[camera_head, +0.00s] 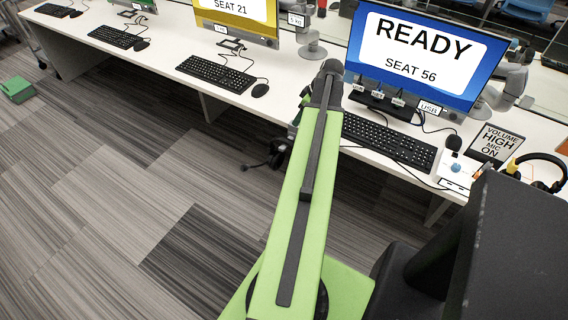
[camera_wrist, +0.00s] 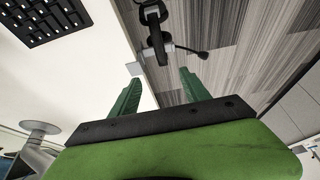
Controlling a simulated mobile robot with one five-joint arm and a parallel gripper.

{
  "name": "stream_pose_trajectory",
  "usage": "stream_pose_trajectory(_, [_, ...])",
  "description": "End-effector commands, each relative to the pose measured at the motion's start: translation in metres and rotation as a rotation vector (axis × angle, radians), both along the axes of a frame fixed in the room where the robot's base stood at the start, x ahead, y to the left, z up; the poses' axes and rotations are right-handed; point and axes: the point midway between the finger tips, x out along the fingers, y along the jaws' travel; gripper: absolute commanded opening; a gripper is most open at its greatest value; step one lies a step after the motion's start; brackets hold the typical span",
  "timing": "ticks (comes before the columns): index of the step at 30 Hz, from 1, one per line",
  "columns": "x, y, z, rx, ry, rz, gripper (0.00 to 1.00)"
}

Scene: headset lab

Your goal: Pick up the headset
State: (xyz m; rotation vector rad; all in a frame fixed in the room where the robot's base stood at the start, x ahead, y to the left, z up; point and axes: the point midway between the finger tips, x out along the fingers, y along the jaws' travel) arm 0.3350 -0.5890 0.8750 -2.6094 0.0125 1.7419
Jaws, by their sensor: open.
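A black headset (camera_head: 274,156) with a microphone boom hangs at the front edge of the desk, partly hidden behind my arm in the head view. In the wrist view the headset (camera_wrist: 155,32) is at the top centre, its boom pointing right over the floor. My gripper (camera_wrist: 160,70) is open, with its two green fingers apart and nothing between them. The headset is just beyond the fingertips, roughly in line with the gap. I see no contact. In the head view my gripper is mostly hidden behind my arm.
The white desk (camera_head: 170,55) carries keyboards, mice and monitors. The blue READY monitor (camera_head: 415,55) is right of my arm. Another headset (camera_head: 540,172) with orange parts is at the far right. A green box (camera_head: 17,89) lies on the left floor. The carpet (camera_head: 110,200) left of my arm is clear.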

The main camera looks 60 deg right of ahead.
Motion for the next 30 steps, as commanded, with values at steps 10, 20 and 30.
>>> stream_pose_trajectory(10, [0.030,0.000,-0.082,0.001,0.000,0.001,0.55])
stream_pose_trajectory(20, [0.044,0.001,-0.103,0.001,0.001,0.001,0.55])
stream_pose_trajectory(30, [0.061,0.002,-0.151,0.001,0.001,0.002,0.55])
